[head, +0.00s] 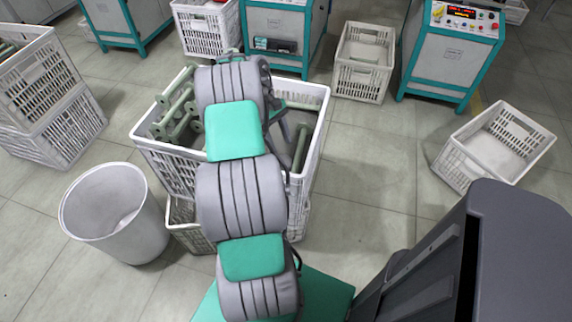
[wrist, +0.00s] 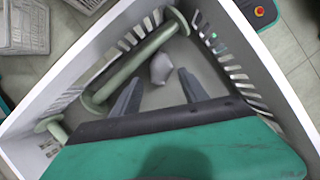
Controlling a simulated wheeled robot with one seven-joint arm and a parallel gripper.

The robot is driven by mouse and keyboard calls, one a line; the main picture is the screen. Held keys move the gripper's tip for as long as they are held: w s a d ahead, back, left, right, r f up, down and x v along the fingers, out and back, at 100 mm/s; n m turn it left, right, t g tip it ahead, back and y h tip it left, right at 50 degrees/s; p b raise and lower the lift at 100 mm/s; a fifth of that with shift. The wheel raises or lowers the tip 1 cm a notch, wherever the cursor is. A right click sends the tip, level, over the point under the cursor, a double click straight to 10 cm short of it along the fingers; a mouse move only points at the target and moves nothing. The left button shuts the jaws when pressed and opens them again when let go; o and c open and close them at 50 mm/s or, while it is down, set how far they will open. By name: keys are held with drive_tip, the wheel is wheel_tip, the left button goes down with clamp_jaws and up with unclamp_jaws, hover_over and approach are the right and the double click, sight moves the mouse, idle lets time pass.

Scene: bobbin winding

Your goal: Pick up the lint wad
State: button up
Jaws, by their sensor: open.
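The lint wad (wrist: 160,66) is a small pale grey lump on the floor of a white crate, seen in the wrist view. My gripper (wrist: 160,78) is open, its two dark fingers pointing down into the crate. The wad shows between and just beyond the fingertips, with nothing held; I cannot tell the exact height gap. In the head view my arm covers the middle of the crate (head: 318,118), and the wad is hidden there.
A long green bobbin (wrist: 135,62) lies close to the left of the wad, with another bobbin end (wrist: 50,127) at the lower left. Slotted crate walls (wrist: 235,70) stand close on the right. A white bin (head: 150,235) stands left of the crate.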

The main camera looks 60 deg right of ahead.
sight(286, 160)
drive_tip(key=b+x, duration=0.1)
drive_tip(key=x, duration=0.4)
drive_tip(key=shift+s+a+f, duration=0.1)
drive_tip(key=shift+f, duration=0.3)
drive_tip(key=c, duration=1)
drive_tip(key=shift+o, duration=0.2)
drive_tip(key=shift+r, duration=0.1)
